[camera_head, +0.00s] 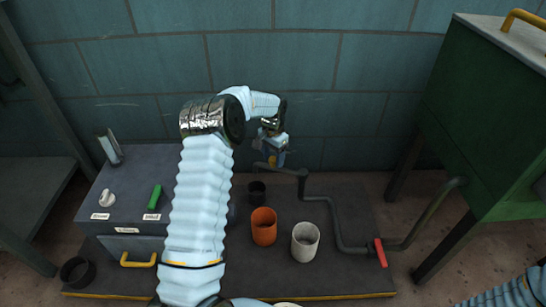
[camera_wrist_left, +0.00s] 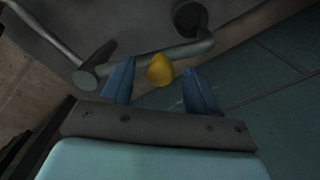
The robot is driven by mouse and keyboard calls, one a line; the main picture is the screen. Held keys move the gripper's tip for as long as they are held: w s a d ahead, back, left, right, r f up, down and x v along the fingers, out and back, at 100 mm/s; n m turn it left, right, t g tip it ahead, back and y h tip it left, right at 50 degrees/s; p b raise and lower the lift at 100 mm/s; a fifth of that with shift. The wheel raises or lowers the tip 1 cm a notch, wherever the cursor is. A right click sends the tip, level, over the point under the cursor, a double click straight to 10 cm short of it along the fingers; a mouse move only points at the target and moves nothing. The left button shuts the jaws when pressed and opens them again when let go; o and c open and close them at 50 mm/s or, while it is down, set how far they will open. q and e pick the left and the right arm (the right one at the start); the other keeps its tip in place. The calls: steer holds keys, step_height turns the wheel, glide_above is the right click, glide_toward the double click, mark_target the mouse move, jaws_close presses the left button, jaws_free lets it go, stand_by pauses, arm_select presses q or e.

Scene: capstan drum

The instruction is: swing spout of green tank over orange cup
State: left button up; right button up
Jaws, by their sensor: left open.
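The green tank (camera_head: 490,110) stands at the right. Its pipe (camera_head: 330,215) runs from the tank past a red lever (camera_head: 380,252) to an upright joint, where the dark spout (camera_head: 284,170) reaches left. The spout's end is above or near a black cup (camera_head: 257,193). The orange cup (camera_head: 264,227) stands in front of the black cup. A yellow knob (camera_wrist_left: 160,70) sits on the spout. My left gripper (camera_head: 272,153) is open at the spout, with the knob between its fingertips in the left wrist view (camera_wrist_left: 158,72). Contact is unclear. My right gripper is out of view.
A white cup (camera_head: 305,242) stands right of the orange one. A grey box (camera_head: 128,190) with a green switch and yellow handle is at the left. A black ring (camera_head: 77,272) lies in front of it. A tiled wall (camera_head: 340,70) closes the back.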

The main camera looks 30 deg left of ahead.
arm_select(q)
jaws_close()
stand_by(0.3)
steer(key=s+n, duration=0.1)
steer(key=s+d+n, duration=0.1)
steer(key=s+n, duration=0.1)
steer(key=shift+s+d+r+n+p, duration=0.1)
steer(key=shift+d+n+p, duration=0.05)
steer(key=shift+n+p, duration=0.2)
steer(key=s+d+n+p, duration=0.2)
steer(key=s+d+n, duration=0.3)
steer(key=n, duration=0.3)
steer(key=shift+d, duration=0.5)
